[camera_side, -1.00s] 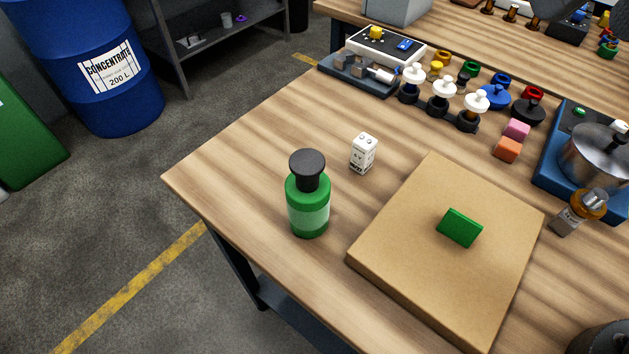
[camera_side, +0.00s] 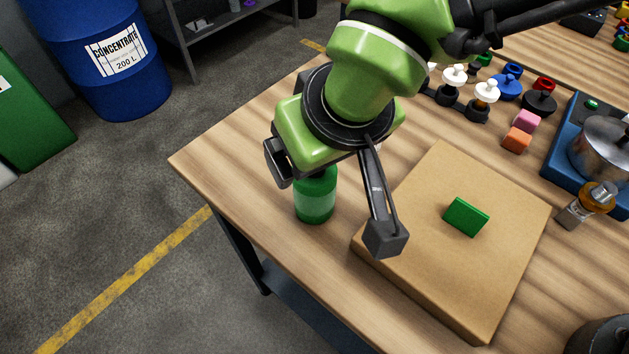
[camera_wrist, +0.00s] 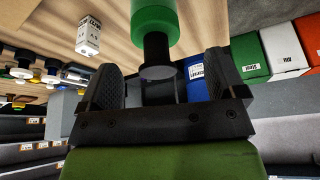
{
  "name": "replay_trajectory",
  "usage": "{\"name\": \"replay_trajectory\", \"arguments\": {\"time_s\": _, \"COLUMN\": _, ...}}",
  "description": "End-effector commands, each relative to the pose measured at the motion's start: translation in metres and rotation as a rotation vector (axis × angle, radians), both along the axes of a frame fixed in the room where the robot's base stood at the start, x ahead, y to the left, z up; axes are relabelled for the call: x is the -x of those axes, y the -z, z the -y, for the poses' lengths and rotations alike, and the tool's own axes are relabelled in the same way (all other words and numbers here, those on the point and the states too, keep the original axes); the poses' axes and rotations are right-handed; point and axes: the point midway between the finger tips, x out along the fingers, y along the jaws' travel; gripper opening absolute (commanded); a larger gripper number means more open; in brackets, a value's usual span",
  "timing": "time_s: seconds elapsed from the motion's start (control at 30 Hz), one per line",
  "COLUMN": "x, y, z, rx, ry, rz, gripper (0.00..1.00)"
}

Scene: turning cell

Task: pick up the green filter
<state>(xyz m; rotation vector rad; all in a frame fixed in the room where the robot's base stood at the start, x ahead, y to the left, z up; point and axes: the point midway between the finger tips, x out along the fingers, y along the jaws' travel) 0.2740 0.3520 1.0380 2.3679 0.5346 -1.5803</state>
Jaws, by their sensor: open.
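A small green block (camera_side: 466,216), the likely filter, stands on a flat tan board at right in the side view. My gripper (camera_side: 331,200) is open above and around the bottle's upper part, well left of the green block. One finger is left of the bottle; the other hangs over the board's left edge. In the wrist view, the bottle's black cap (camera_wrist: 157,50) shows between my spread fingers, with a gap each side. The green block does not show there.
The tan board (camera_side: 480,290) lies near the table's front edge. A small white carton (camera_wrist: 89,36) stands near the bottle, largely hidden in the side view. Coloured knobs and blocks line the back.

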Motion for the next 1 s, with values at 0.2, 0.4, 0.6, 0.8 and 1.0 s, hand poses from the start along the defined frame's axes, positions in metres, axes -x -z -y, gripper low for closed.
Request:
{"name": "replay_trajectory", "arguments": {"time_s": 0.2, "x": -0.015, "y": 0.030, "z": -0.001, "rx": 0.004, "ry": 0.003, "rz": -0.003, "gripper": 0.89}}
{"name": "replay_trajectory", "arguments": {"time_s": 0.4, "x": -0.021, "y": 0.045, "z": -0.005, "rx": -0.001, "ry": 0.001, "rz": -0.001, "gripper": 0.89}}
{"name": "replay_trajectory", "arguments": {"time_s": 0.6, "x": -0.021, "y": 0.046, "z": -0.005, "rx": -0.001, "ry": 0.001, "rz": -0.001, "gripper": 0.89}}
{"name": "replay_trajectory", "arguments": {"time_s": 0.8, "x": -0.021, "y": 0.046, "z": -0.005, "rx": -0.001, "ry": 0.001, "rz": -0.001, "gripper": 0.48}}
{"name": "replay_trajectory", "arguments": {"time_s": 1.0, "x": -0.021, "y": 0.045, "z": -0.005, "rx": -0.001, "ry": 0.001, "rz": -0.001, "gripper": 0.14}}
